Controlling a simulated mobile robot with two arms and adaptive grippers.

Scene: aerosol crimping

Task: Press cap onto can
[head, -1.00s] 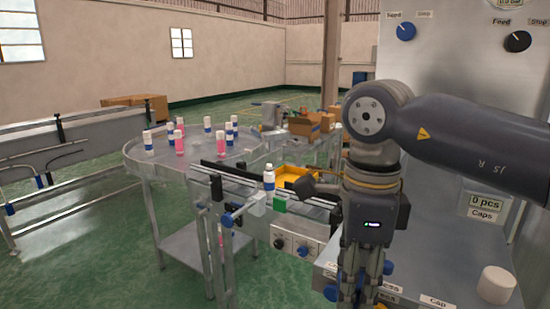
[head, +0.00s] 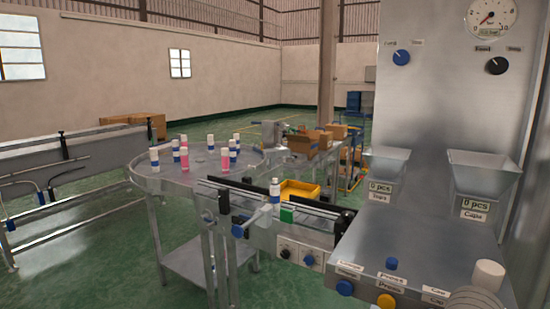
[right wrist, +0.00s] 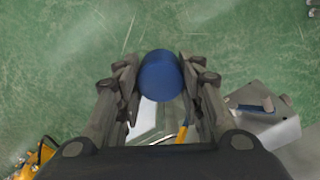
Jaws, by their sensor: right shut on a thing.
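In the right wrist view my right gripper (right wrist: 160,88) is shut on a blue round thing (right wrist: 159,72), seen end-on between the two fingers. Whether it is a can cannot be told from this angle. A white cylinder (head: 489,273), which looks like a cap, stands at the right end of the grey machine bench (head: 408,250), by labels that read Cap. A white-topped blue can (head: 275,190) stands upright on the conveyor.
Several blue and pink white-topped cans stand on a round table (head: 205,168) at left. A yellow bin (head: 298,190) sits behind the conveyor (head: 318,209). Two hoppers marked 0 pcs, one labelled Caps (head: 484,177), hang on the machine panel. Blue (head: 345,287) and yellow (head: 386,301) buttons line the bench front.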

